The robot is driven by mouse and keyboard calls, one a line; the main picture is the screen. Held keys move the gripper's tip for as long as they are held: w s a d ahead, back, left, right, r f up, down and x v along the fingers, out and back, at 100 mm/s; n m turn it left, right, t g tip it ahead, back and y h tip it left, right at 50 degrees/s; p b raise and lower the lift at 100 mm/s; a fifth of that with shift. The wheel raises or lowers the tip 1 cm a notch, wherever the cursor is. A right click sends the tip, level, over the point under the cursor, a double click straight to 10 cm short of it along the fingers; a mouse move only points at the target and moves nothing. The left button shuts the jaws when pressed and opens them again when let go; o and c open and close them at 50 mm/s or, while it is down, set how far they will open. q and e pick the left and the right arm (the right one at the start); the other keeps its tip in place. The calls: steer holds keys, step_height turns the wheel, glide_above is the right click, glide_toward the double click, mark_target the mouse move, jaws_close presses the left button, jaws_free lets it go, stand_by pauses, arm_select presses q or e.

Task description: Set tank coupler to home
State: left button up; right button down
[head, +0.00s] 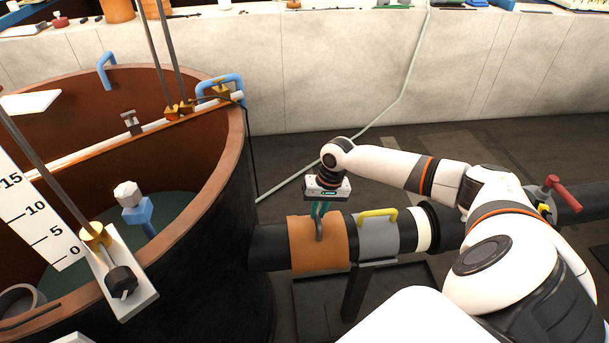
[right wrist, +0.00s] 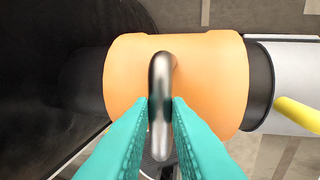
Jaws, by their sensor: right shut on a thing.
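The tank coupler appears to be the orange sleeve (head: 304,256) around the dark pipe beside the tank (head: 230,200). It has a grey metal handle (head: 319,231) on top. My right gripper (head: 318,212) comes down from above, its teal fingers shut on this handle. In the right wrist view the fingertips (right wrist: 160,108) press on both sides of the handle (right wrist: 161,72), above the orange sleeve (right wrist: 222,75). A stretch of dark pipe (head: 268,248) shows between the sleeve and the tank wall. My left gripper is not in view.
A grey sleeve (head: 372,244) with a yellow handle (head: 378,215) sits just right of the orange one, then a cream ring (head: 422,230). A red-handled valve (head: 556,188) is farther right. Rods and a scale board (head: 35,205) stand at the tank. Floor behind the pipe is mostly clear.

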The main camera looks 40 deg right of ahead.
steer(key=shift+s+d, duration=0.1)
steer(key=shift+d, duration=0.1)
steer(key=c, duration=1.4)
jaws_free()
steer(key=shift+s+d, duration=0.15)
steer(key=shift+o, duration=0.2)
steer(key=shift+r, duration=0.25)
steer(key=b+v, duration=0.1)
steer(key=v, duration=1)
steer(key=shift+r, duration=0.2)
